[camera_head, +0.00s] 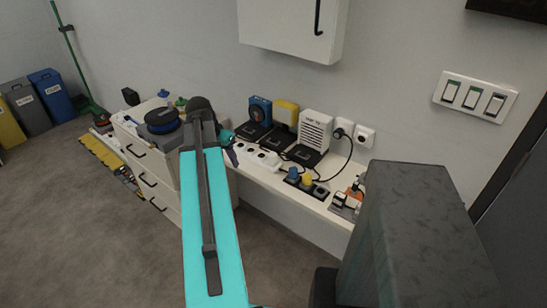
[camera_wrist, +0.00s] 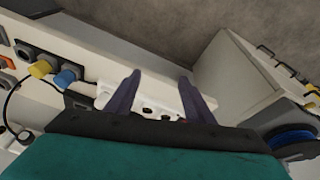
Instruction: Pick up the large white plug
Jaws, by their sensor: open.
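I cannot pick out the large white plug with certainty. A white power strip (camera_head: 262,158) lies on the shelf in the head view. In the wrist view a white strip with dark holes (camera_wrist: 152,108) shows between and beyond the fingers, partly hidden by them. A white fitting with a black cable (camera_head: 343,128) sits at the wall socket. My gripper (camera_head: 232,157) is over the left part of the shelf, near the power strip. In the wrist view its two dark purple fingers (camera_wrist: 160,78) stand apart, with nothing seen held.
A blue plug (camera_head: 293,174) and a yellow plug (camera_head: 307,180) stand in a dark holder right of the strip. Black-based devices, including a white slotted box (camera_head: 315,130), line the wall. A white drawer cabinet (camera_head: 150,180) stands at left. Grey floor is open in front.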

